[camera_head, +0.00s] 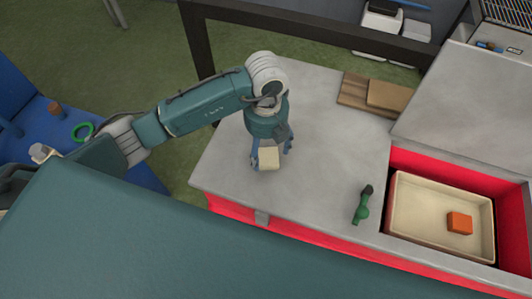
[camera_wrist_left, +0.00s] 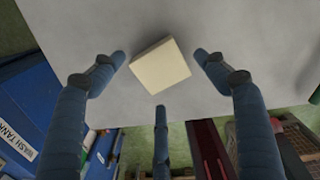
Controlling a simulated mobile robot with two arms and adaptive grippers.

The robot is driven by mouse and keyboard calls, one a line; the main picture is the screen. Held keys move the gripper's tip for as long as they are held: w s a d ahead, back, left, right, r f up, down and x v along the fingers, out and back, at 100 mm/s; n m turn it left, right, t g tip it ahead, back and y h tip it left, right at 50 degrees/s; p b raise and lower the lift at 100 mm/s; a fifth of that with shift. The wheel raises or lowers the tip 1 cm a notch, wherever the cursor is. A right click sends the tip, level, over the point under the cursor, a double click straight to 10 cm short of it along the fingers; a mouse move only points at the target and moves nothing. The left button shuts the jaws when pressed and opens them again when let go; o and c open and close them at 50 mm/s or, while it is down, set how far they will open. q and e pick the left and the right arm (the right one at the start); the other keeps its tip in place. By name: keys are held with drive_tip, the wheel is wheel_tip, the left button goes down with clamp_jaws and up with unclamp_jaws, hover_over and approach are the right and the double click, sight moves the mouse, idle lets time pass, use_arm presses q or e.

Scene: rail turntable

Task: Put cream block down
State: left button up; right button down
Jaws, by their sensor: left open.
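The cream block (camera_head: 268,158) sits near the left part of the grey worktop (camera_head: 330,150). My left gripper (camera_head: 270,148) is above it, pointing down, with fingers spread around the block. In the left wrist view the cream block (camera_wrist_left: 160,66) lies on the grey surface between the fingertips of my left gripper (camera_wrist_left: 162,75), with gaps visible on both sides, so the gripper is open and not closed on it. The third finger (camera_wrist_left: 161,120) points at the block from below in that view. My right gripper is not in view.
A green tool (camera_head: 362,205) lies on the worktop to the right. A cream tray (camera_head: 410,235) with an orange block (camera_head: 459,223) sits in a red recess at the right. Brown boards (camera_head: 375,94) lie at the back. The worktop around the block is clear.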

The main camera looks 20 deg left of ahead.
sight(266, 156)
use_arm(q)
wheel_tip(266, 156, up, 9)
drive_tip(key=b, duration=0.1)
idle(0.7)
